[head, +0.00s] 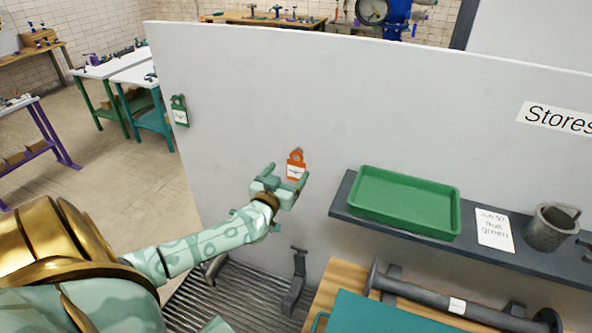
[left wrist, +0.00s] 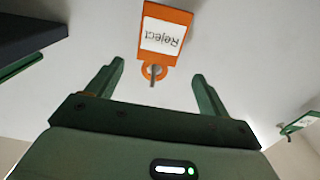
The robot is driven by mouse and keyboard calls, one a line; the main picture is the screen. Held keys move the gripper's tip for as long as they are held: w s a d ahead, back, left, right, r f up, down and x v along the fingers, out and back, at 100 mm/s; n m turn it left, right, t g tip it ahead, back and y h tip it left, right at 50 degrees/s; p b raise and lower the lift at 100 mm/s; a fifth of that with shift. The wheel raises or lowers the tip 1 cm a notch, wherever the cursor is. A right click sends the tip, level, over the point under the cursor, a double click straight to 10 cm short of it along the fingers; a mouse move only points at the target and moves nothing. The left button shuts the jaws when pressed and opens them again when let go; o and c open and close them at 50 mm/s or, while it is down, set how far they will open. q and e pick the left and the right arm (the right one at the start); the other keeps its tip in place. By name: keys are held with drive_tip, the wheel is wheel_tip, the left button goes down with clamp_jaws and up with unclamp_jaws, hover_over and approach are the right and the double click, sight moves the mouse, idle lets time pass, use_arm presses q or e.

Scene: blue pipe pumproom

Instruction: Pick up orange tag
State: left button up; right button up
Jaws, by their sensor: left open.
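The orange tag (head: 296,166) hangs on the pale wall panel, just beyond my left gripper. In the left wrist view the orange tag (left wrist: 166,36) shows a white label reading "Reject" and hangs by its ring on a small peg (left wrist: 155,76). My left gripper (head: 285,174) is open and empty in front of the panel, its fingers pointing towards the tag. In the left wrist view the two fingertips (left wrist: 157,70) stand apart on either side of the tag's ring end, and neither touches it. My right gripper is not in view.
A green tag (head: 180,111) hangs at the panel's left. Right of my left gripper, a dark shelf (head: 480,236) juts out with a green tray (head: 405,202), a card (head: 494,230) and a metal mug (head: 551,227). Below are a ribbed metal surface (head: 240,295) and a bench with a grey pipe (head: 440,299).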

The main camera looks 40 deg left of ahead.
sight(296, 164)
use_arm(q)
drive_tip(key=x, duration=0.4)
drive_tip(key=shift+w+d+f+b, duration=0.1)
drive_tip(key=shift+w+f+b, duration=0.25)
drive_tip(key=shift+w+b, duration=0.05)
drive_tip(key=shift+s, duration=0.1)
drive_tip(key=shift+s+r, duration=0.1)
drive_tip(key=c, duration=1.1)
drive_tip(key=shift+o, duration=0.2)
